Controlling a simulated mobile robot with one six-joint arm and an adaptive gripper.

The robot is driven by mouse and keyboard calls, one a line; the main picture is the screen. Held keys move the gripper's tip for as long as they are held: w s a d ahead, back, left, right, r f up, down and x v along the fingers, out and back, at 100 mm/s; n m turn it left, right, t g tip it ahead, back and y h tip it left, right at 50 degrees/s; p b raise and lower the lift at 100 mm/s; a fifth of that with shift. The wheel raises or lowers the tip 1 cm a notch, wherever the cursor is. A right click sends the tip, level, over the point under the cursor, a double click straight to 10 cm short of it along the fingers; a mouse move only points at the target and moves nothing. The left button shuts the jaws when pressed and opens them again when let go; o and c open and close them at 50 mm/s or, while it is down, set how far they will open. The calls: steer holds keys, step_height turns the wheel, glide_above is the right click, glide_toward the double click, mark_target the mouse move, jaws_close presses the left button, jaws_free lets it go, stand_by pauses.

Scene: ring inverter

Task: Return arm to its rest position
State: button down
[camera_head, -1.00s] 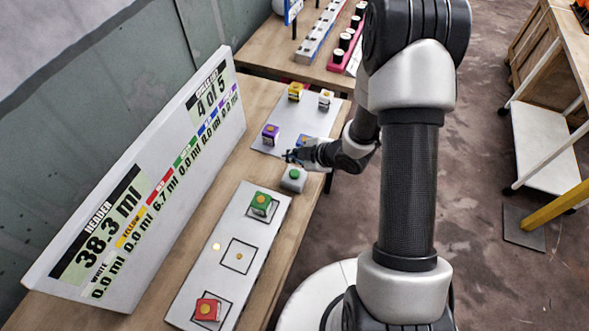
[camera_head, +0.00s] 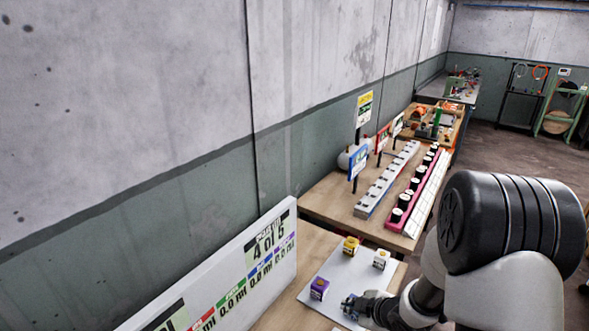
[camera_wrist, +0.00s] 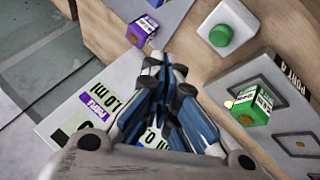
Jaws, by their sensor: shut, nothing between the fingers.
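My gripper (camera_head: 352,306) is shut and empty, low over the near table just right of the purple cube (camera_head: 319,288). In the wrist view my gripper (camera_wrist: 160,68) points toward the table, with its fingers together. The purple cube shows past the fingertips in the wrist view (camera_wrist: 142,30). My arm (camera_head: 500,230) reaches out from the right side of the head view, bent and extended, and covers part of the table's right edge.
A white plate (camera_head: 318,272) carries the purple, yellow (camera_head: 350,245) and white (camera_head: 380,259) cubes. A tall display board (camera_head: 235,268) stands left. A green button (camera_wrist: 220,35) and a green cube (camera_wrist: 255,108) lie close to my gripper. A second table (camera_head: 330,205) holds racks beyond.

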steer(key=s+d+r+m+h+b, duration=0.1)
steer(key=s+d+r+m+h, duration=0.2)
steer(key=r, duration=0.5)
steer(key=s+d+r+m+h+b, duration=0.1)
steer(key=s+d+r+m+h, duration=0.1)
steer(key=s+r+m, duration=0.45)
steer(key=s+a+r+m+g+y+b, duration=0.1)
steer(key=s+a+r+m, duration=0.1)
steer(key=s, duration=0.7)
steer(key=s+a+r+m+g+b, duration=0.1)
steer(key=s+a+r+m+g, duration=0.1)
steer(key=s, duration=0.8)
steer(key=a+r+m, duration=0.1)
steer(key=a+r, duration=0.1)
steer(key=a, duration=0.1)
steer(key=shift+a+y, duration=0.15)
steer(key=shift+y, duration=0.25)
steer(key=shift+w, duration=0.1)
